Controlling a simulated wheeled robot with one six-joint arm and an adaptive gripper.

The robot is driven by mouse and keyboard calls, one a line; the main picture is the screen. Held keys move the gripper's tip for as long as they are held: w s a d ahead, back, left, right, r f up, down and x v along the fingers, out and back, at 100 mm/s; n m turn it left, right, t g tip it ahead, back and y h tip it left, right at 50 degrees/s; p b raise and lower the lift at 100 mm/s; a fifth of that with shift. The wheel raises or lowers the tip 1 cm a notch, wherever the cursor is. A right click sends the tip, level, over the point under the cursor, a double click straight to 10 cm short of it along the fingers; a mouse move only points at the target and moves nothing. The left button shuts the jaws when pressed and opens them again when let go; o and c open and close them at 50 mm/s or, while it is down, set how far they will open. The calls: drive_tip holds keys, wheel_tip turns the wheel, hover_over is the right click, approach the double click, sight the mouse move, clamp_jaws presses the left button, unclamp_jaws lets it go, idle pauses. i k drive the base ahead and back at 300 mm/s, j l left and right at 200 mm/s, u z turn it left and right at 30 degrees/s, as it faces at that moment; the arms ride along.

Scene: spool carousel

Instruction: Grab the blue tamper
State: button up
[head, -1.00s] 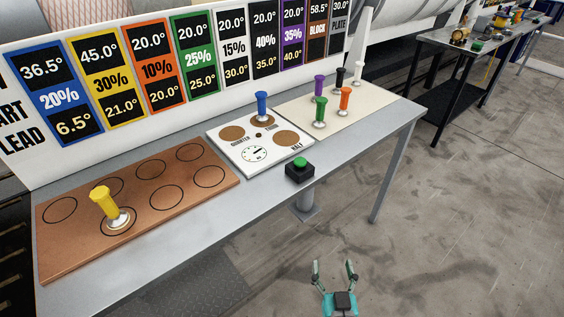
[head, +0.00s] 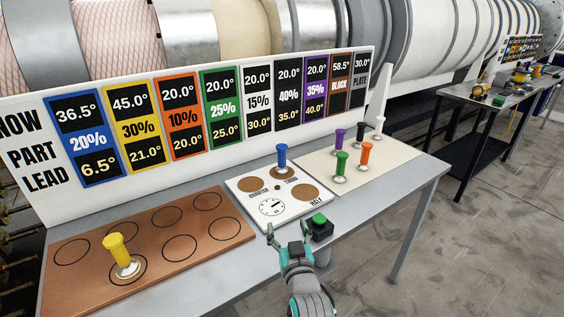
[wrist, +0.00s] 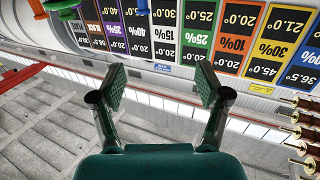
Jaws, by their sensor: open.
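The blue tamper (head: 282,157) stands upright on the far edge of the white gauge board (head: 238,190), on a brown round spot. My gripper (head: 287,232) is open and empty, in front of the board's near edge, beside the green button. It is apart from the blue tamper, which is farther back. In the wrist view my gripper's two fingers (wrist: 160,90) are spread with nothing between them. A blue handle (wrist: 142,6) shows at the top edge of that view, probably the blue tamper, mostly cut off.
A yellow tamper (head: 119,254) stands on the brown board (head: 218,228) at left. Purple, green, orange, black and white tampers stand on the cream mat (head: 387,170) at right. A green button on a black box (head: 320,228) is right of my gripper. A sign panel (head: 110,185) stands behind.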

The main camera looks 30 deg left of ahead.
sight(281, 148)
drive_tip(key=i+j, duration=0.7)
drive_tip(key=i, duration=0.1)
